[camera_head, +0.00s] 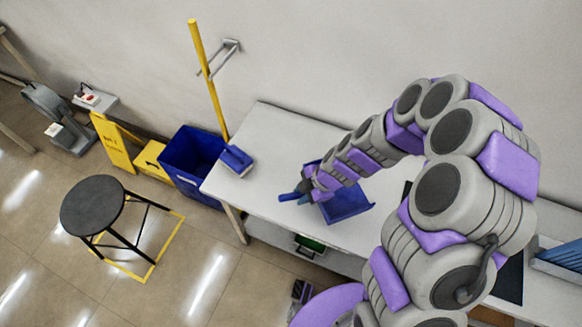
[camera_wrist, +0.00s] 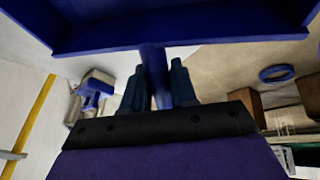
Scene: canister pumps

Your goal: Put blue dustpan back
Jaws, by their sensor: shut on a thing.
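The blue dustpan (camera_head: 346,203) is over the white table in the head view, its pan to the right of my gripper and its handle end (camera_head: 289,197) sticking out to the left. My gripper (camera_head: 307,190) is shut on the dustpan's handle. In the wrist view, my gripper (camera_wrist: 158,88) has its two dark fingers on either side of the blue handle, and the dustpan's pan (camera_wrist: 180,35) spans the top. Whether the dustpan touches the tabletop is hard to tell.
The white table (camera_head: 265,135) stands along the wall. Open floor lies in front.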

